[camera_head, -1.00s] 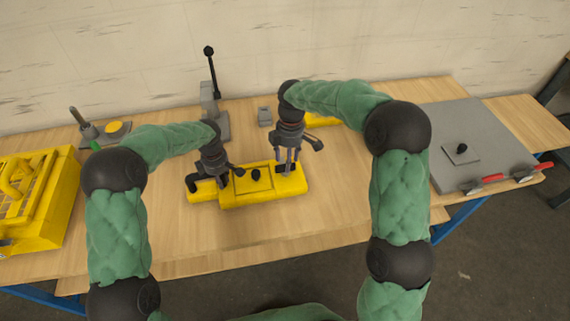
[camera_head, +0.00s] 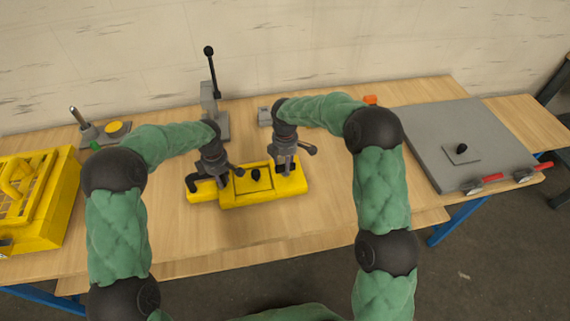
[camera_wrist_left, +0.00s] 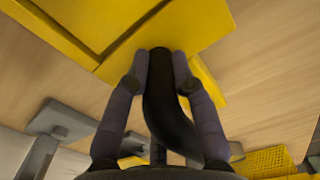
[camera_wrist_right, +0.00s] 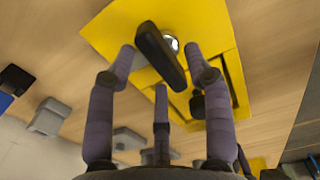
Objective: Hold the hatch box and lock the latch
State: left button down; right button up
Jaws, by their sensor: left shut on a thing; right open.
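The yellow hatch box (camera_head: 262,198) sits on the wooden table in the middle of the head view. Its hatch carries a black knob (camera_head: 256,175). My left gripper (camera_wrist_left: 160,62) is shut on the black curved handle (camera_wrist_left: 168,105) at the box's left end. The latch (camera_wrist_right: 160,55) is a black bar on a round silver pivot (camera_wrist_right: 171,42) at the box's right end. My right gripper (camera_wrist_right: 160,52) is open, with its fingertips on either side of the latch bar. I cannot tell whether they touch it. In the head view, my right gripper's fingers largely hide the latch.
A grey stand with a black lever (camera_head: 212,75) is behind the box, and a small grey block (camera_head: 264,116) is near it. A yellow caged unit (camera_head: 40,205) is at left. A grey panel with red-handled clamps (camera_head: 465,135) is at right. The table in front is clear.

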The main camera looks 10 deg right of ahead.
jog(key=shift+f, duration=0.7)
grip_shut()
